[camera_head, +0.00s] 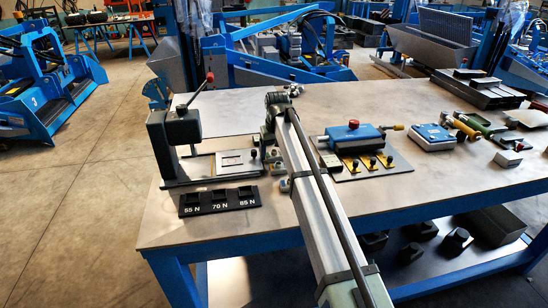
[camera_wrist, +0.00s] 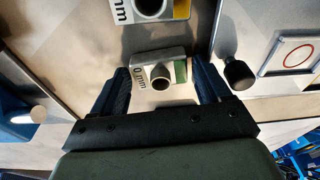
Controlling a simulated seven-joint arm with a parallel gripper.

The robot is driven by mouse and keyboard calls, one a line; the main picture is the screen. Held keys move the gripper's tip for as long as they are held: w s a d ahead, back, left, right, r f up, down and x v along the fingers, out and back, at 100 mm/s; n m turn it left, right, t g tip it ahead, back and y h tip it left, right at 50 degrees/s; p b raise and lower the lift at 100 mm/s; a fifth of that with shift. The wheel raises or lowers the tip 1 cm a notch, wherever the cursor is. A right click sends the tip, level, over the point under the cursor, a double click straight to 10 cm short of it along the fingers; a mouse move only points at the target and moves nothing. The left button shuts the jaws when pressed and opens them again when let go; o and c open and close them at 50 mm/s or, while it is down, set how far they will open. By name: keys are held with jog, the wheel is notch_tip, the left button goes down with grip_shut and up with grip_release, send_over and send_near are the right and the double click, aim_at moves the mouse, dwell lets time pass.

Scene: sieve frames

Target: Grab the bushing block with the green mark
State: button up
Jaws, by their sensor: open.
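The bushing block with the green mark (camera_wrist: 180,72) shows in the wrist view as a pale block with a round bore and a partly hidden label ending in "0 mm". It lies between the two dark fingers of my gripper (camera_wrist: 162,78), which is open. The fingers flank the block closely; I cannot tell whether they touch it or how far down they reach. Another block with a yellow mark (camera_wrist: 182,9) lies just beyond, cut off by the top edge. In the head view my arm hides much of this area, and I cannot make out the green mark there.
In the wrist view a dark round knob (camera_wrist: 239,75) stands close to the right finger. In the head view a lever press (camera_head: 180,135) and a black rack marked 55 N, 70 N, 85 N (camera_head: 219,200) stand left of my arm. A blue fixture (camera_head: 352,136) stands right.

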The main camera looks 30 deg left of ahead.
jog(key=shift+c, duration=0.2)
jog(key=shift+r, duration=0.1)
jog(key=c, duration=1.1)
jog(key=shift+o, duration=0.2)
